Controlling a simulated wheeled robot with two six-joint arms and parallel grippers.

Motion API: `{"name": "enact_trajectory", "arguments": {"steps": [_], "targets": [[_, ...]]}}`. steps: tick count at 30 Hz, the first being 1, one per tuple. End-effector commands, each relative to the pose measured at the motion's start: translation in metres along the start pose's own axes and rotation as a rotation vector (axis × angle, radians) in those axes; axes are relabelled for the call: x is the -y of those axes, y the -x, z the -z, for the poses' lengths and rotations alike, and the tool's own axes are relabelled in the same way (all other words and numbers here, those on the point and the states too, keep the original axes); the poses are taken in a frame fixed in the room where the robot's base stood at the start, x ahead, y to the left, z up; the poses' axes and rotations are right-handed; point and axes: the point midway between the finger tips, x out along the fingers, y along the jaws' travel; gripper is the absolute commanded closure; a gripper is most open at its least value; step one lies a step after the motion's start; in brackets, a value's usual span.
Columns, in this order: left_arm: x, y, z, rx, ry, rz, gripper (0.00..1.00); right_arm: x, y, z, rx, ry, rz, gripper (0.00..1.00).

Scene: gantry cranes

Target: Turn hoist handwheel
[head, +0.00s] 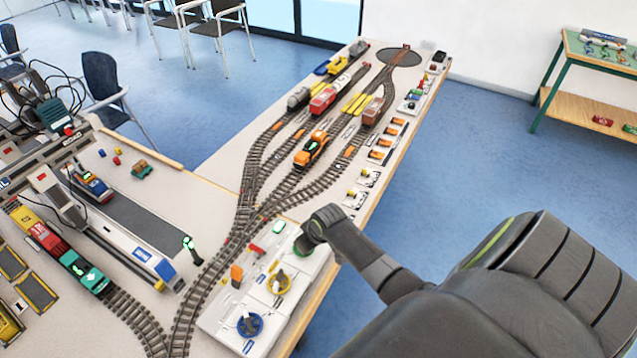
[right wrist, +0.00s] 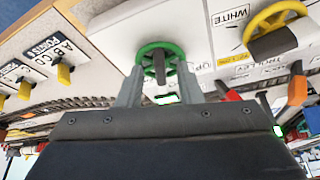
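My right gripper (head: 306,241) is at the far right end of the white control panel (head: 262,300), over a green handwheel (head: 298,252) that it mostly hides. In the right wrist view the green handwheel (right wrist: 160,49) has a dark grey bar across its middle. The two fingers of the right gripper (right wrist: 160,72) stand apart, one at each side of the wheel, with the bar between them. Whether they touch the rim is unclear. A yellow handwheel (head: 279,283) and a blue handwheel (head: 250,324) are on the same panel. My left gripper is out of view.
A red lever (head: 257,249) and an orange switch (head: 236,275) stand close to the wheels. Model tracks with an orange locomotive (head: 311,149) run behind the panel. A blue-white crane model (head: 130,245) stands left. Open floor lies right of the table.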

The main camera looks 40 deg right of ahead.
Motion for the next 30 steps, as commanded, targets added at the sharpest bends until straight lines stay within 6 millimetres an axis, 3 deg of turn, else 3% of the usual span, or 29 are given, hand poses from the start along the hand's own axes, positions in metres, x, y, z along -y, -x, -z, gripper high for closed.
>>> {"name": "enact_trajectory", "arguments": {"steps": [30], "targets": [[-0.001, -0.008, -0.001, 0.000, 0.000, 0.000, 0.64, 0.000, 0.153, 0.001, -0.003, 0.001, -0.001, 0.67]]}}
